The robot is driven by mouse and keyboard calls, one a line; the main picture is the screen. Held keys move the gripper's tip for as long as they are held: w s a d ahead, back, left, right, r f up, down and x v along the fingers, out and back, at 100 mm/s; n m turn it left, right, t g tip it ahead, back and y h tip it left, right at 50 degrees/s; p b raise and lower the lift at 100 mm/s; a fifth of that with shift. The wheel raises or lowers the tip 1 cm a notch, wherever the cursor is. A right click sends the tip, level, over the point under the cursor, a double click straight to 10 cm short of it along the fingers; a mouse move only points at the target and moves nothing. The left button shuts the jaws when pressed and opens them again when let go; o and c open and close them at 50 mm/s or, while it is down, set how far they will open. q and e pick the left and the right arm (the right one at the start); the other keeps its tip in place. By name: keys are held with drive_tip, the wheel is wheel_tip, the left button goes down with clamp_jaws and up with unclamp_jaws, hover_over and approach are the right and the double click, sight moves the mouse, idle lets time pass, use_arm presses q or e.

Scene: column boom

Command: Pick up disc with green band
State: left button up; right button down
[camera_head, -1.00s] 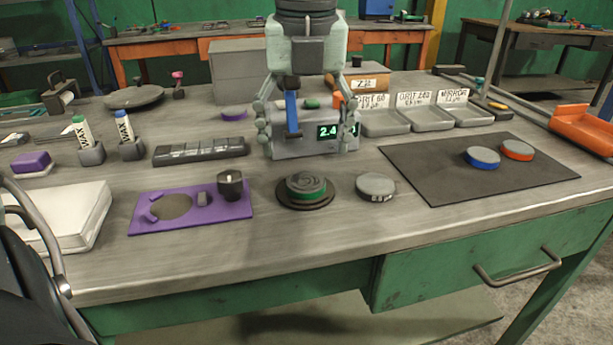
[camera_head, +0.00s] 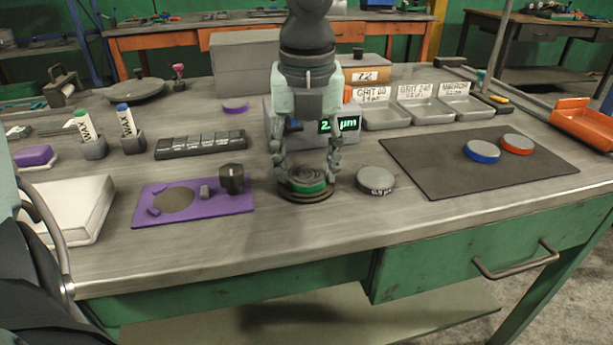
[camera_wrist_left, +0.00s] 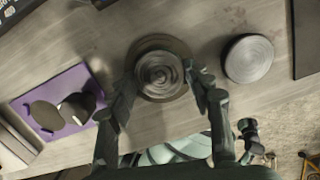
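The disc with the green band (camera_head: 307,181) sits on a dark round base (camera_head: 305,198) near the middle of the bench. In the left wrist view its ridged grey top (camera_wrist_left: 160,74) shows between the fingers. My left gripper (camera_head: 307,183) points straight down over the disc, with one finger on each side of it. The fingers are spread in the left wrist view (camera_wrist_left: 160,92), and I cannot tell whether they touch the disc. My right gripper is not in view.
A purple plate (camera_head: 215,208) with a dark knob (camera_head: 231,178) lies to the left. A grey box with a green display (camera_head: 339,124) stands close behind. Blue and orange discs lie on a dark mat (camera_head: 440,180).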

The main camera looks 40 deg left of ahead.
use_arm(q)
drive_tip(key=shift+r, duration=0.1)
drive_tip(key=c, duration=0.9)
